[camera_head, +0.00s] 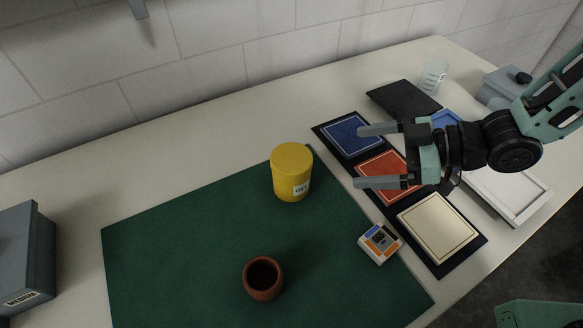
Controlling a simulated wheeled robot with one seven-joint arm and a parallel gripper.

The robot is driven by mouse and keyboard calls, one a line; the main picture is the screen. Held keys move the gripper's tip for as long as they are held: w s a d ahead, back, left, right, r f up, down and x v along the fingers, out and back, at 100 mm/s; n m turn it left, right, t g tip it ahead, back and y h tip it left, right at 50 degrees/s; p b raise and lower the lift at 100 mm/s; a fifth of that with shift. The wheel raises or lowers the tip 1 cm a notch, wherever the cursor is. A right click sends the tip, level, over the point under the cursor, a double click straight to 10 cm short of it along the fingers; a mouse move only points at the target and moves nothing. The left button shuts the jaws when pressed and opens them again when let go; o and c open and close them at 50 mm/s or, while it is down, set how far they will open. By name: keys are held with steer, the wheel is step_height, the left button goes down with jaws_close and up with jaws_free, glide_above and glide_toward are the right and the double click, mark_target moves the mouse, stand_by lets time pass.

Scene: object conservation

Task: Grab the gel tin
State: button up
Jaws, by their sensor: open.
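The gel tin (291,173) is a yellow cylinder with a yellow lid and a small white label reading "GEL". It stands upright on the green mat (190,225), near the mat's back right part. My gripper (360,157) comes in from the right with its two grey fingers spread and pointing left. It is open and empty. It appears above the blue and red panels, to the right of the tin and apart from it.
A brown pot (263,279) stands on the mat in front of the tin. A small device with colored buttons (380,243) lies at the mat's right edge. A dark board with blue, red and cream panels (437,226) lies right. A grey box (22,255) stands far left.

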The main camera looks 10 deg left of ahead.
steer(key=p, duration=0.1)
glide_toward(291, 165)
steer(key=w+a+f, duration=0.2)
steer(key=a+f, duration=0.1)
steer(key=a, duration=0.1)
steer(key=shift+d+f+p+x, duration=0.15)
steer(key=shift+p+x, duration=0.3)
steer(key=shift+x, duration=0.6)
steer(key=shift+f+p+x, duration=0.15)
steer(key=shift+p+x, duration=0.25)
steer(key=shift+x, duration=0.65)
steer(key=shift+d+f+p+x, duration=0.15)
steer(key=shift+p+x, duration=0.3)
steer(key=shift+x, duration=0.6)
steer(key=shift+w+a, duration=0.15)
steer(key=c, duration=1.4)
